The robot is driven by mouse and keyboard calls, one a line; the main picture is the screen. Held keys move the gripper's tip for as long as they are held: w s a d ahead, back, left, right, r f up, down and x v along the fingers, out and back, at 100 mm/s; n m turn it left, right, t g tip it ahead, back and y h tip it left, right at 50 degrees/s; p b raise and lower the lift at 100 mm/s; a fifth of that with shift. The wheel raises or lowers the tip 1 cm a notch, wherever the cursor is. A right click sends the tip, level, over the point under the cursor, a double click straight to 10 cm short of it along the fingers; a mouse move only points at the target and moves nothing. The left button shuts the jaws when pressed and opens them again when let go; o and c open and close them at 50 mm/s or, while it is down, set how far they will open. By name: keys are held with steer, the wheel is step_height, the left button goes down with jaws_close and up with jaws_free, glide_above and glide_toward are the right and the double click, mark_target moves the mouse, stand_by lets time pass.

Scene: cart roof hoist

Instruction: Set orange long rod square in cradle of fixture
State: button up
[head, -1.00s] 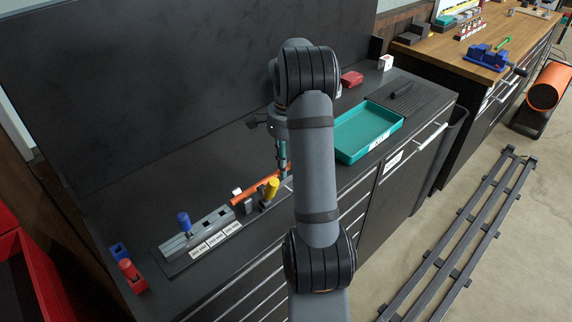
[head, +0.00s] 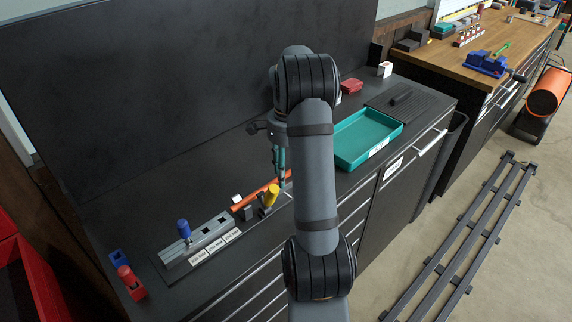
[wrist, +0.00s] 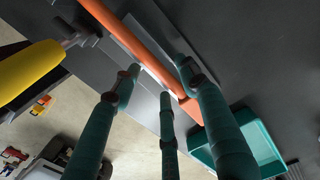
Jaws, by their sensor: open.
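The orange long rod (head: 256,191) lies slantwise on the dark bench in the head view, partly hidden by my arm. In the wrist view the rod (wrist: 148,52) runs from the upper left to a stepped end near the teal tray, over a grey plate. My gripper (wrist: 160,76) is open, with its teal fingers on both sides of the rod; contact cannot be told. The gripper also shows in the head view (head: 279,165). The fixture (head: 249,212), with dark uprights and a yellow handle (head: 271,195), stands beside the rod. Its cradle is not clearly visible.
A grey block (head: 209,236) with a blue-topped peg (head: 183,228) and white labels stands left of the fixture. A teal tray (head: 352,158) is to the right. Red and blue items sit at the near left. A tall dark panel (head: 180,90) backs the bench.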

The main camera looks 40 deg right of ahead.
step_height(320, 180, up, 12)
steer(key=shift+d, duration=0.15)
steer(key=shift+f, duration=0.15)
stand_by(0.3)
step_height(320, 180, down, 12)
steer(key=shift+r, duration=0.3)
steer(key=shift+r, duration=0.1)
stand_by(0.5)
